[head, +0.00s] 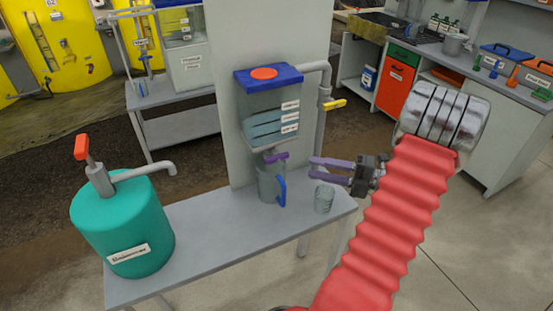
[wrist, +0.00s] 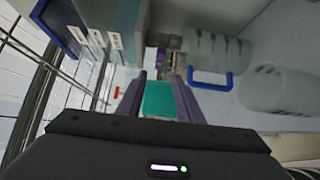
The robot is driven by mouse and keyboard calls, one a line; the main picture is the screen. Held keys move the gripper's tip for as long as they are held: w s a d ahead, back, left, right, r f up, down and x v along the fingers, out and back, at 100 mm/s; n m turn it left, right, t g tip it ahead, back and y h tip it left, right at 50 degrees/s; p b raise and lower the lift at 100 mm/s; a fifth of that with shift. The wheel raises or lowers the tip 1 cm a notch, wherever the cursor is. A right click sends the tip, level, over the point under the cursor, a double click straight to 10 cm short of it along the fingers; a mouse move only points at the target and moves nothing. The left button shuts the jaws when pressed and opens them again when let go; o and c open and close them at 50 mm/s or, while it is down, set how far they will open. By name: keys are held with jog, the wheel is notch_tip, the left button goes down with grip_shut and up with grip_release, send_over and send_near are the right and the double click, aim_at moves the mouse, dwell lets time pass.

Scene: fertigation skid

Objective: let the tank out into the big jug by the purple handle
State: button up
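The tank (head: 262,108) is a clear box with a blue lid and a round red cap, fixed to a grey panel. It has several white labels, and bluish liquid shows inside. The purple handle (head: 275,157) sits on the outlet under it. The big jug (head: 268,182), clear with a blue handle, stands upright on the bench below the outlet. My gripper (head: 311,167) is open and empty, right of the purple handle and apart from it. In the wrist view its two purple fingers (wrist: 158,80) are spread; the jug (wrist: 207,50) and tank (wrist: 112,30) lie to either side.
A small clear beaker (head: 324,198) stands on the bench (head: 215,225) right of the jug, below my gripper. A teal drum (head: 122,225) with a red-handled pump and spout stands at left. A pipe with a yellow handle (head: 335,104) runs down right of the tank.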

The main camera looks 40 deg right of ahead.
aim_at(280, 160)
jog(key=shift+s+d+m, duration=0.15)
jog(key=shift+d+m, duration=0.15)
jog(key=shift+d, duration=0.05)
jog(key=x, duration=1.3)
jog(key=shift+w+a+r, duration=0.1)
jog(key=shift+w+a, duration=0.05)
jog(key=shift+w, duration=0.25)
jog(key=shift+a, duration=0.1)
grip_shut()
